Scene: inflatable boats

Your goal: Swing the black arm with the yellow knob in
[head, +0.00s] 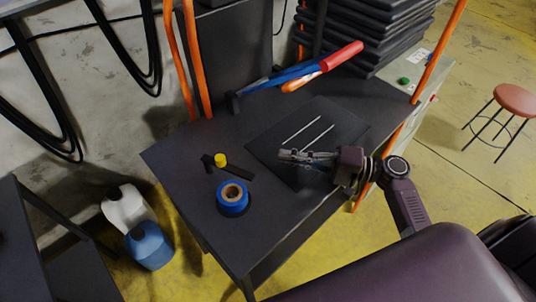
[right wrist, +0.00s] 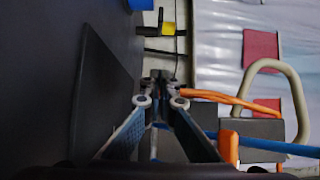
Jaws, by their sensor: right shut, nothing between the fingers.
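The black arm (head: 238,170) lies low across the left half of the dark table, and its yellow knob (head: 221,159) stands near its left end. The yellow knob also shows at the top of the right wrist view (right wrist: 169,28). My right gripper (head: 284,154) is shut and empty, over the black mat, to the right of the knob and clearly apart from it. Its closed fingertips show in the right wrist view (right wrist: 160,78), with the knob beyond them. My left gripper is in neither view.
A blue tape roll (head: 232,203) stands just in front of the black arm. The black mat (head: 270,146) bears two thin light strips. A tool with red and blue handles (head: 340,57) lies behind. Orange posts (head: 196,62) rise at the back edge. Jugs (head: 148,246) stand at left.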

